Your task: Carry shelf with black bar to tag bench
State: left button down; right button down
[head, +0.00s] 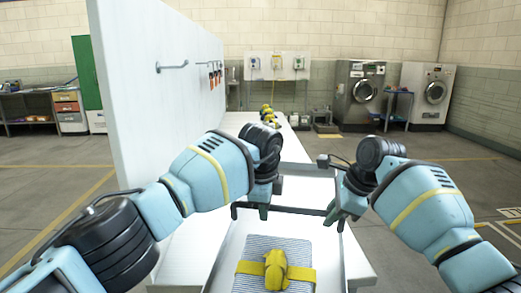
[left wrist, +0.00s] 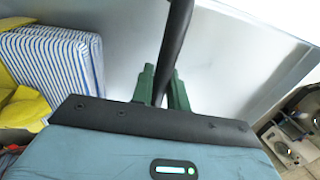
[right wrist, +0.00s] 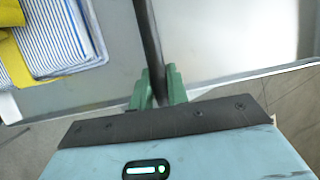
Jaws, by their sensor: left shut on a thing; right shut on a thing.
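The pale shelf (head: 308,190) is a shallow tray in front of me, with a black bar (head: 298,210) running across it. A striped blue-and-white sling bag (head: 247,250) with yellow straps and a yellow bundle lies on its near part. My left gripper (head: 263,208) is shut on the bar near its left end. My right gripper (head: 334,213) is shut on it near its right end. The bar (left wrist: 178,40) passes between the green fingers in the left wrist view, and the bar (right wrist: 148,35) does so in the right wrist view. I cannot tell which surface is the tag bench.
A tall white panel (head: 155,95) with a hook and small hanging tags stands at the left. A white bench top (head: 240,122) runs away beyond the shelf, with yellow items on it. Washing machines (head: 360,90) stand at the back right. Floor on the right is open.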

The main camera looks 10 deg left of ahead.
pick_arm(q)
jog(key=shift+f, duration=0.4)
pick_arm(e)
jog(key=shift+f, duration=0.4)
pick_arm(q)
jog(key=c, duration=1.4)
grip_release()
jog(key=shift+r, duration=0.15)
pick_arm(e)
jog(key=c, duration=1.4)
grip_release()
jog(key=shift+s+r, duration=0.1)
jog(key=shift+r, duration=0.05)
pick_arm(q)
jog(key=shift+o, duration=0.2)
pick_arm(e)
jog(key=shift+o, duration=0.2)
pick_arm(q)
jog(key=v, duration=1.2)
pick_arm(e)
jog(key=v, duration=1.2)
